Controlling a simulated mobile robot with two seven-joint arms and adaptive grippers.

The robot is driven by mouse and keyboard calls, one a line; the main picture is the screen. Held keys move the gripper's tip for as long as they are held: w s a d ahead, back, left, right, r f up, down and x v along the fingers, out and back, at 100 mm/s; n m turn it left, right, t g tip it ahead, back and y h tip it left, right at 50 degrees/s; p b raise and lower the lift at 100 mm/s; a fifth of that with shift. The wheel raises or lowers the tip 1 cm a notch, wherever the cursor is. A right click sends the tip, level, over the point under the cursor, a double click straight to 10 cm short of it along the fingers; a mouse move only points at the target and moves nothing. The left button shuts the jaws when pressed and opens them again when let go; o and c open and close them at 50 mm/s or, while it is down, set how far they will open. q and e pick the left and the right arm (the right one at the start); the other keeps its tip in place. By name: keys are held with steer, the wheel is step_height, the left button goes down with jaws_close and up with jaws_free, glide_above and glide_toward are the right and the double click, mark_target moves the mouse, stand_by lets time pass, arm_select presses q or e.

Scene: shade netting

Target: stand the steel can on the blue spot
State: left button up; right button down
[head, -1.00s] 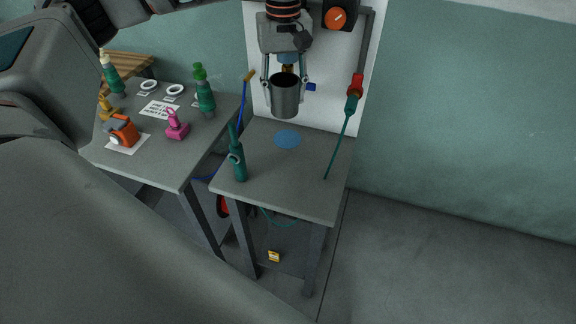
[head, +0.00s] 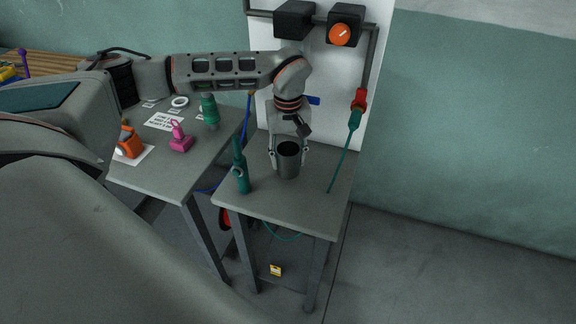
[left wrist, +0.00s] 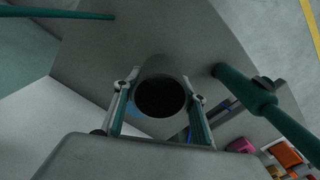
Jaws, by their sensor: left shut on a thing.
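The steel can (head: 288,168) is a dark grey, open-topped cup held upright over the right-hand table. My left gripper (head: 289,150) is shut on it, with one finger on each side near the rim. In the left wrist view the can (left wrist: 160,75) shows its dark opening between the fingers. The blue spot is hidden in the head view by the can and gripper. A sliver of the blue spot (left wrist: 133,109) shows beside the can in the left wrist view. I cannot tell whether the can's base touches the table. My right gripper is not in view.
A dark green bottle-shaped thing (head: 241,175) stands left of the can on the grey table (head: 290,210). A thin green rod (head: 342,155) slants at the right. The left table holds a pink thing (head: 180,140) and an orange one (head: 130,146). The table front is clear.

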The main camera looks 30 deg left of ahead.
mark_target(288, 166)
arm_select(q)
steer(key=shift+f, duration=1.7)
steer(key=shift+f, duration=0.1)
steer(key=o, duration=1.1)
steer(key=shift+o, duration=0.2)
